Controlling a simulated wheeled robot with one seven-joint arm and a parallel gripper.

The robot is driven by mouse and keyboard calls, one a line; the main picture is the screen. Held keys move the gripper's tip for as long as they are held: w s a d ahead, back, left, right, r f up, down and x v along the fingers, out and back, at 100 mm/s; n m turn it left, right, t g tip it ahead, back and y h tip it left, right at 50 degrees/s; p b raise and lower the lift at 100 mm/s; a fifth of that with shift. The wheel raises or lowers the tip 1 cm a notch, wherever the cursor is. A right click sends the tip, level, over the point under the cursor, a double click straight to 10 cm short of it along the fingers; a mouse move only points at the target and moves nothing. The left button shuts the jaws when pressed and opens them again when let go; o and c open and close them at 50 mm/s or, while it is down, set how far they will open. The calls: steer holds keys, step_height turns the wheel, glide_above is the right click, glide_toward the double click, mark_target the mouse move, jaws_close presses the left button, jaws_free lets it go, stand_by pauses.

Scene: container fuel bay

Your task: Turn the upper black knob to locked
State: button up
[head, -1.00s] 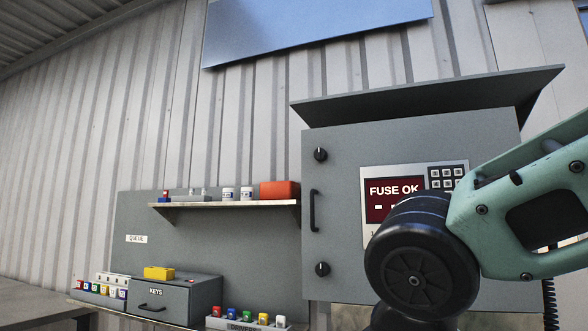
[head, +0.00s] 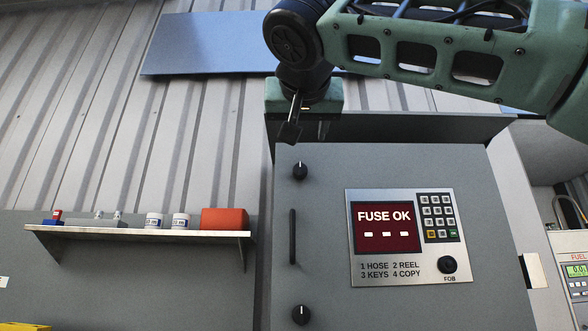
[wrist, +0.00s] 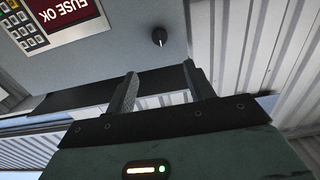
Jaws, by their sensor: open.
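The upper black knob (head: 300,171) is on the grey cabinet door, near its top left corner, with its white mark pointing up. It also shows in the wrist view (wrist: 159,37), beyond the fingertips and roughly centred between them. My gripper (head: 291,132) is above the knob in the head view, pointing down, apart from it. In the wrist view the two fingers (wrist: 160,80) are spread with nothing between them. The lower black knob (head: 300,314) is near the bottom left of the door.
The cabinet door has a black vertical handle (head: 292,237) between the knobs and a panel reading FUSE OK (head: 387,227) with a keypad. A sloped cabinet hood (head: 430,127) juts out above. A shelf (head: 150,234) with small items is at left.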

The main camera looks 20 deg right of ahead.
mark_target(300, 168)
steer(key=p+x, duration=0.2)
steer(key=x, duration=1.3)
steer(key=shift+f+p, duration=0.15)
steer(key=shift+p, duration=0.2)
steer(key=c, duration=1)
